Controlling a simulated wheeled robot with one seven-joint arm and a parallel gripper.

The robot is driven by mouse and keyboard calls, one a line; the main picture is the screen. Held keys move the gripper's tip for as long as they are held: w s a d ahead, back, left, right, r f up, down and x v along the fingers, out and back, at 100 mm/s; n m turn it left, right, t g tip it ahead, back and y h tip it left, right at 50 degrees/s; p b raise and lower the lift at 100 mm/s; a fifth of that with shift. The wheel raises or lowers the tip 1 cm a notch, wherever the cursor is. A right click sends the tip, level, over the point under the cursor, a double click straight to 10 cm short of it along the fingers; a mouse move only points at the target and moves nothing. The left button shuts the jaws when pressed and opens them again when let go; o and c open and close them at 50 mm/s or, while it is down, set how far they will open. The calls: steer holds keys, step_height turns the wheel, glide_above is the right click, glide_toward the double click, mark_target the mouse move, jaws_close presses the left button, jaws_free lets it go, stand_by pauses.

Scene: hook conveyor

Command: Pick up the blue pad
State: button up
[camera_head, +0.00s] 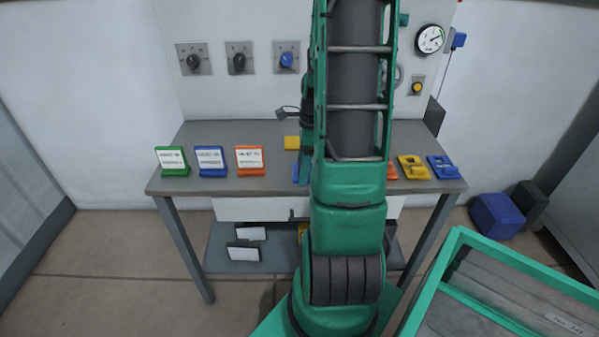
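Several blue pieces are on the grey workbench (220,134), and I cannot tell for sure which is the blue pad. A flat blue piece with a raised part (442,168) lies at the bench's right end. A blue-framed plate with a white printed face (210,161) leans back at the left, between a green one and an orange one. A small blue piece (296,174) shows at the middle front edge, mostly hidden by my green arm. My arm rises through the middle of the view. My gripper cannot be made out; the arm hides that area.
A yellow flat piece (413,168) lies beside the blue one at right. A small yellow block (292,143) is near the middle. A blue box (497,215) stands on the floor at right. A green-framed cart (432,283) fills the lower right. Knobs and a gauge are on the back panel.

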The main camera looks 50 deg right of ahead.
steer(key=shift+r, duration=0.5)
steer(key=r, duration=0.2)
steer(key=a+r, duration=0.1)
steer(key=shift+s+r, duration=0.2)
steer(key=shift+r, duration=0.2)
steer(key=s+a+r, duration=0.4)
steer(key=a+r, duration=0.2)
steer(key=a, duration=0.3)
steer(key=shift+s+a, duration=0.3)
steer(key=shift+r, duration=0.1)
